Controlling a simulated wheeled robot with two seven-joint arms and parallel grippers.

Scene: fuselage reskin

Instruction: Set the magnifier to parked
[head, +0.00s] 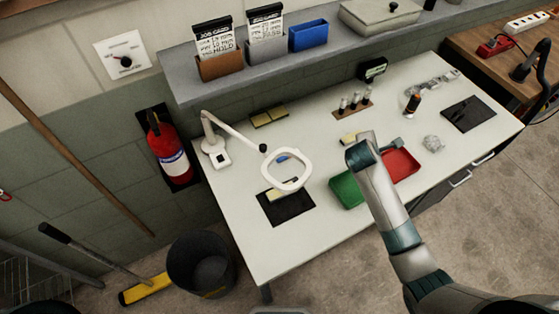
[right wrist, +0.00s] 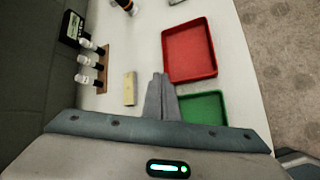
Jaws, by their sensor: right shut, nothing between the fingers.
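The magnifier (head: 285,169) is a white ring-shaped lens on a jointed white arm. Its base (head: 216,153) stands at the table's left back, and the arm reaches right and forward. The ring hangs over the back edge of a black mat (head: 287,207), with a pale yellow block and a blue item showing through or beside it. My right gripper (right wrist: 159,78) is shut and empty above the table, near the red and green trays, well right of the magnifier. My left gripper is not in view.
A green tray (head: 346,190) and a red tray (head: 402,164) lie by my right arm. A yellow block (right wrist: 130,88) and a rack of small bottles (right wrist: 103,66) are close to the gripper. The white tabletop (head: 322,141) is clear between magnifier and arm.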

